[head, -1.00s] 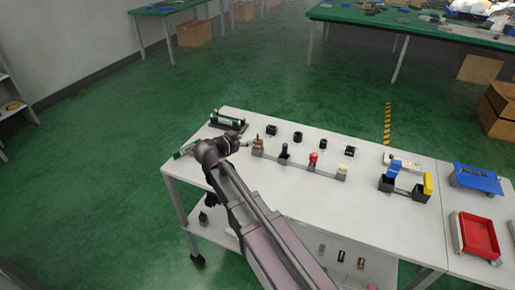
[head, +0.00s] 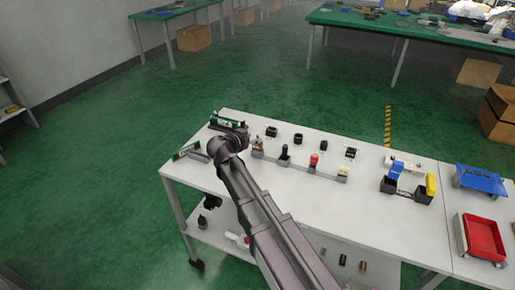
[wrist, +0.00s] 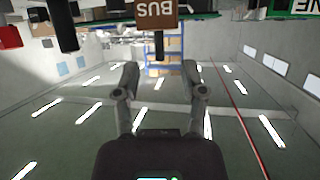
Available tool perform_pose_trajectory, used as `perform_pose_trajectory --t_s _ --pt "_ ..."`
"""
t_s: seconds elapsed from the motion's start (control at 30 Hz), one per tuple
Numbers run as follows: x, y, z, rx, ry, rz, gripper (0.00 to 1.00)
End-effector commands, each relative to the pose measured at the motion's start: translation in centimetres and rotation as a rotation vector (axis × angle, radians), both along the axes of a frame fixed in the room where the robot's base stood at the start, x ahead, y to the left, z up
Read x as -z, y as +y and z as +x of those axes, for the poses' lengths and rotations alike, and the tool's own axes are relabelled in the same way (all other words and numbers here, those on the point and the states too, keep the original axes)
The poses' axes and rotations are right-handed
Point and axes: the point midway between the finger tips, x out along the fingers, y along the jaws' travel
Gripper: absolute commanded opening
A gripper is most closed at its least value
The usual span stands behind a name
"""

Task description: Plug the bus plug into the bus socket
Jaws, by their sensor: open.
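A brown block lettered BUS (wrist: 156,13), which I take for the bus plug, shows at the top of the wrist view. A dark pin-like piece is just below it in the picture. In the head view a small tan-brown piece (head: 258,144) stands at the left end of a row on a low rail. My gripper (wrist: 161,78) is open and empty, its two fingers spread, with the BUS block beyond the gap between them. In the head view my wrist (head: 232,140) is just left of that piece and hides the fingers. I cannot tell which black fixture is the bus socket.
Black fixtures (head: 298,138) stand behind the rail. A black piece (head: 284,154) and a red piece (head: 314,160) stand along it. A green-faced fixture (head: 222,123) is at the table's back left. A black bin (head: 405,192) and red tray (head: 482,238) are farther right. The front tabletop is clear.

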Motion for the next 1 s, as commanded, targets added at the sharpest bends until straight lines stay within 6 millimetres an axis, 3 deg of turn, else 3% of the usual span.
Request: perform_pose_trajectory --t_s 0.3,0.9,0.93,1.0 --pt "1.3 -1.6 2.7 0.001 0.001 0.001 0.54" --pt "1.3 -1.7 2.8 0.000 0.000 0.000 0.54" --pt "1.3 -1.7 2.8 0.000 0.000 0.000 0.51" --pt "1.3 -1.7 2.8 0.000 0.000 0.000 0.30"
